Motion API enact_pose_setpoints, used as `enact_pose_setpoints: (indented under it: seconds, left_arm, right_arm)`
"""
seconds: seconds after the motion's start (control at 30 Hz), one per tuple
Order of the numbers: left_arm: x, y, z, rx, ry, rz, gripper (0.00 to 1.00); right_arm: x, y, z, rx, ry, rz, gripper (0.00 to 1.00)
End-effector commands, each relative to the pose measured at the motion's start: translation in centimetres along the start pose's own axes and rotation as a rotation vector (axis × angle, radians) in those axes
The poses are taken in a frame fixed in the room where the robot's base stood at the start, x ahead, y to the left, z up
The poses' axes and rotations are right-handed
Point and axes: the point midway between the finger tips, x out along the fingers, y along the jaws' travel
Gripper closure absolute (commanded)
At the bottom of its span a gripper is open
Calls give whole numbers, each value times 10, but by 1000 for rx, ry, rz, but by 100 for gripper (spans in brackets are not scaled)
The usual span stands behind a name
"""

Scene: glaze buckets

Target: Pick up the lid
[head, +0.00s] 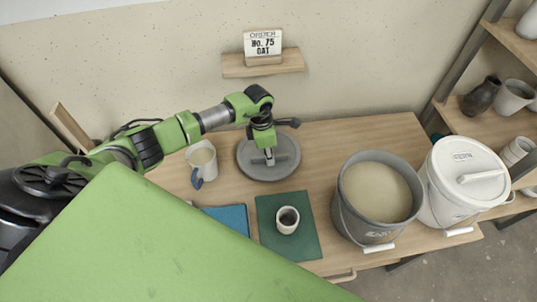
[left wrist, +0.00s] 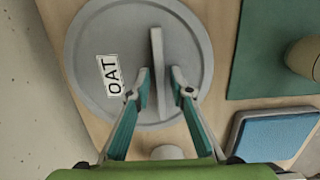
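The lid (head: 286,169) is a round grey disc with a raised bar handle, lying flat on the wooden table. In the left wrist view the lid (left wrist: 92,45) carries a white "OAT" label (left wrist: 111,76), and its bar handle (left wrist: 157,48) stands up near the middle. My left gripper (head: 268,153) is directly over the lid. Its two fingers (left wrist: 160,80) are apart, one on each side of the handle, with a small gap visible on both sides. Their height relative to the handle is hard to judge. My right gripper is not in view.
A grey bucket (head: 346,212) of cream glaze and a white lidded bucket (head: 431,195) stand at right. A mug (head: 202,158) is left of the lid. A small cup (head: 288,219) sits on a green mat (head: 302,246), beside a blue pad (head: 231,217).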

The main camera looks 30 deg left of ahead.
Motion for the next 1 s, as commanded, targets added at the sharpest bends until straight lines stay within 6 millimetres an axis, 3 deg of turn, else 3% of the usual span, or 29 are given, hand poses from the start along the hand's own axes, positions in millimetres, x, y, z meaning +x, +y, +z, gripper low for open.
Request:
enact_pose_setpoints:
  seconds: [0.63,0.8,1.0]
  left_arm:
    - [-7,0,1,1,0,1,100]
    - [-32,2,4,3,-2,6,100]
    - [-63,-21,-3,3,0,2,100]
  right_arm:
    - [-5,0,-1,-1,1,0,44]
    - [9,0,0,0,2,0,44]
    - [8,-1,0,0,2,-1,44]
